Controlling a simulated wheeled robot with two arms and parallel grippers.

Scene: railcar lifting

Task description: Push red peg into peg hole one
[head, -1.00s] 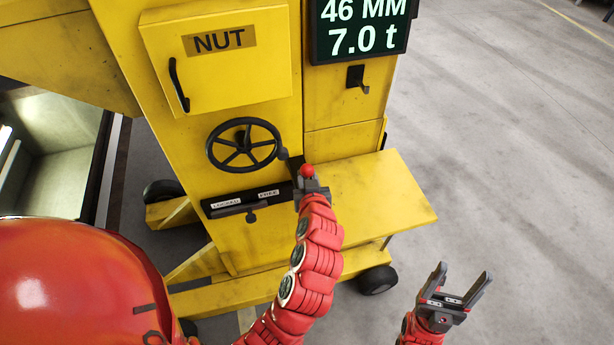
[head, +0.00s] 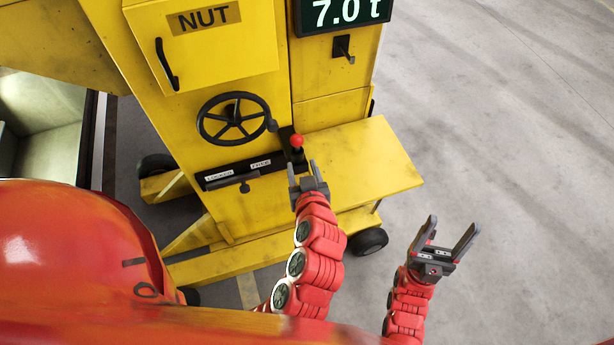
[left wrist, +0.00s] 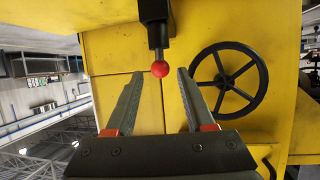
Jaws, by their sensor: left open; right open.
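The red peg (head: 296,141) shows as a round red knob on a black block, at the right end of a black slotted bar (head: 235,172) on the yellow machine. My left gripper (head: 303,168) is open and empty, just short of the knob on my side. In the left wrist view the red knob (left wrist: 160,68) hangs from a black block, just beyond the open fingertips and between their lines, apart from both. I cannot make out peg hole one. My right gripper (head: 455,227) is open and empty over the floor at the right.
A black handwheel (head: 233,119) sits just left of the knob. A yellow ledge (head: 365,170) juts out to its right. A NUT cabinet (head: 215,45) with a black handle and a display (head: 342,14) are above. The grey floor at right is clear.

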